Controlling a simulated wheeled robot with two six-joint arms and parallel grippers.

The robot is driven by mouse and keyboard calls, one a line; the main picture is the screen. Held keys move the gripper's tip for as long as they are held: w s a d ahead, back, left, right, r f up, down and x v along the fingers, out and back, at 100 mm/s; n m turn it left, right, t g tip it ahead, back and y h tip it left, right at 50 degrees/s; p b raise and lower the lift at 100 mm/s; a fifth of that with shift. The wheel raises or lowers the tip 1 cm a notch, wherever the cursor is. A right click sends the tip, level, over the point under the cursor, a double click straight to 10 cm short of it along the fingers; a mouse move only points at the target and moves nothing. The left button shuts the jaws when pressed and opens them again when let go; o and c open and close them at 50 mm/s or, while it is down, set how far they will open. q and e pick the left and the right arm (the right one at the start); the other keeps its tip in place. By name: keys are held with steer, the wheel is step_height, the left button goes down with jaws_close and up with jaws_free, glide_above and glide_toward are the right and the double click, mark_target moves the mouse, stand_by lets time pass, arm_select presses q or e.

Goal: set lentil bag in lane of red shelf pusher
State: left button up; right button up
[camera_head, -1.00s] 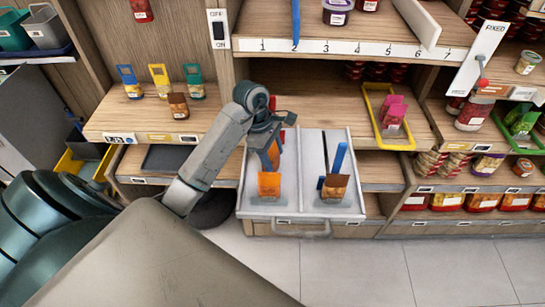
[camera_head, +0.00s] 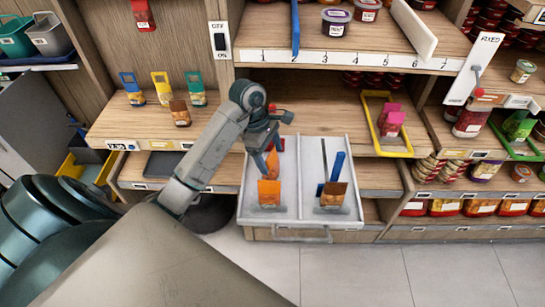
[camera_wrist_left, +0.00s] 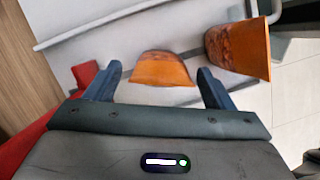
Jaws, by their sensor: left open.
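A double-lane white drawer (camera_head: 246,208) is pulled out below the middle shelf. Its left lane has the red pusher (camera_head: 278,144) at the back, an orange bag (camera_head: 271,165) before it and another orange bag (camera_head: 268,193) near the front. I cannot read which is lentils. My left gripper (camera_wrist_left: 162,88) is open over the rear bag; its blue fingers stand on either side in the wrist view (camera_wrist_left: 162,68). Red (camera_wrist_left: 84,75) shows behind the left finger, and the front bag (camera_wrist_left: 238,48) lies beyond the right finger. My right gripper is not in view.
The right lane holds a blue pusher (camera_head: 338,165) and a brown-orange bag (camera_head: 334,195). A brown bag (camera_head: 180,113) stands on the left shelf before several coloured pieces. A yellow-framed tray (camera_head: 389,120) is to the right. Floor in front is clear.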

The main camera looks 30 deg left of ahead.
arm_select(q)
steer(key=p+v, duration=0.5)
steer(key=v, duration=0.4)
